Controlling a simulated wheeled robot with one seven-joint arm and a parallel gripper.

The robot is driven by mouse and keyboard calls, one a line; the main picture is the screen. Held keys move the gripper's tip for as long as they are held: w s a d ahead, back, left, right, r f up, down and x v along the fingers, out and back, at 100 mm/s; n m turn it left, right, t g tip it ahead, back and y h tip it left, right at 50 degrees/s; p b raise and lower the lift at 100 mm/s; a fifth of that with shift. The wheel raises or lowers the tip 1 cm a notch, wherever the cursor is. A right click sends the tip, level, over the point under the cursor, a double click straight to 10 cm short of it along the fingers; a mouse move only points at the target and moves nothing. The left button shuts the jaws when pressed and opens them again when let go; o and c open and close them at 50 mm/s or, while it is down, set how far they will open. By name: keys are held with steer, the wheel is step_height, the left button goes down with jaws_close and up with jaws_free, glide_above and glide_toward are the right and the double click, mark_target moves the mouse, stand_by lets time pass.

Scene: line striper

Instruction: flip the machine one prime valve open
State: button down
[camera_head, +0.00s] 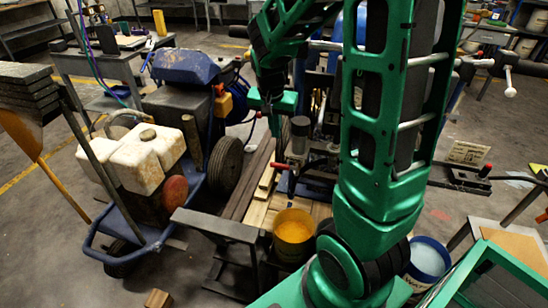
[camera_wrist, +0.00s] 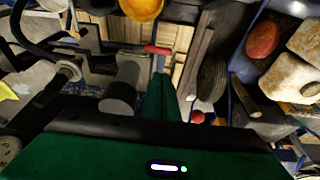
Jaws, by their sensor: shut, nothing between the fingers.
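A small red lever (camera_head: 310,164), which looks like a prime valve handle, sticks out at the base of a grey pump cylinder (camera_head: 298,135) in the middle of the head view. In the wrist view the red lever (camera_wrist: 158,50) lies beside the grey cylinder (camera_wrist: 122,88), just beyond my fingertips. My gripper (camera_head: 274,133) is shut and empty, pointing down just left of the cylinder. It also shows in the wrist view (camera_wrist: 161,78) as green fingers close to the lever; I cannot tell whether they touch it. Part of the pump is hidden behind my arm.
A blue-framed machine with dirty white tanks (camera_head: 144,155) and a black wheel (camera_head: 226,165) stands left. A yellow paint bucket (camera_head: 294,232) sits in front of the pump, and a white-filled bucket (camera_head: 428,260) at right.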

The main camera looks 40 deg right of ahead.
glide_toward(277, 165)
steer(key=f, duration=0.1)
steer(key=w+d+f, duration=0.1)
steer(key=f, duration=0.1)
steer(key=d+f, duration=0.1)
steer(key=f, duration=0.1)
steer(key=shift+w+d, duration=0.2)
steer(key=shift+w, duration=0.15)
steer(key=shift+f, duration=0.5)
